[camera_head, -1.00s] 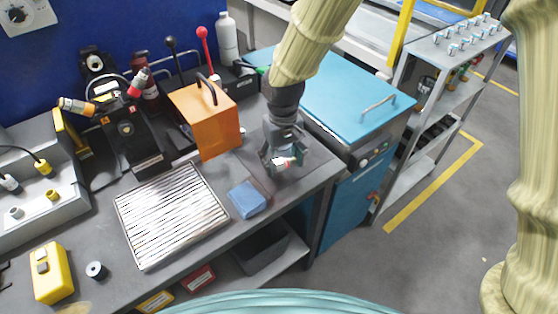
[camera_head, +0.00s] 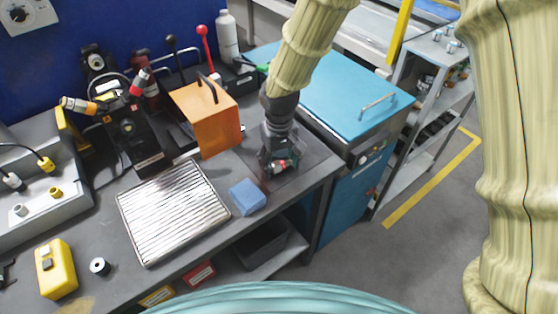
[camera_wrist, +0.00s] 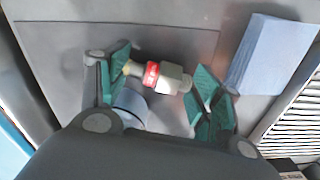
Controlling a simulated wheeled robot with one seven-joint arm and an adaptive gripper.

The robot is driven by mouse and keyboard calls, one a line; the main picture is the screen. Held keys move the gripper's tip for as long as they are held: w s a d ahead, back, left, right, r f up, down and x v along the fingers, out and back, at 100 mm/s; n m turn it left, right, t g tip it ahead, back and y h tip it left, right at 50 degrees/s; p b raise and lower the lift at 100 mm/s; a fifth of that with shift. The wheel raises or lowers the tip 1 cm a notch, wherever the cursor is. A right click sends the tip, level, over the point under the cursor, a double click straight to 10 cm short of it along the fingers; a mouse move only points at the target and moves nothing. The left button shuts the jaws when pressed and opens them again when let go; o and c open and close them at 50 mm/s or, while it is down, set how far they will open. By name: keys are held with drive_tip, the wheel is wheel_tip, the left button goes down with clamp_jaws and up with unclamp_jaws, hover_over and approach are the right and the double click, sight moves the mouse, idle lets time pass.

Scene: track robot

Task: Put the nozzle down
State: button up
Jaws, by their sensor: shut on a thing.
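The nozzle (camera_wrist: 155,75) lies between the green finger pads of my gripper (camera_wrist: 162,82) in the wrist view. It has a brass end, a red band and a pale grey metal body. My gripper is shut on it, low over the right part of the grey workbench. In the head view my gripper (camera_head: 280,167) mostly hides the nozzle. I cannot tell whether the nozzle touches the bench.
A blue block (camera_head: 247,196) sits close by, and it also shows in the wrist view (camera_wrist: 272,55). A ribbed metal tray (camera_head: 172,212) lies left of it. An orange box (camera_head: 206,118) stands behind my gripper. A blue cabinet (camera_head: 345,95) stands right of the bench.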

sight(279, 163)
drive_tip(key=o, duration=1.1)
drive_tip(key=shift+o, duration=0.2)
wheel_tip(279, 163, up, 12)
drive_tip(key=b, duration=0.1)
drive_tip(key=shift+b, duration=0.4)
drive_tip(key=shift+r, duration=0.1)
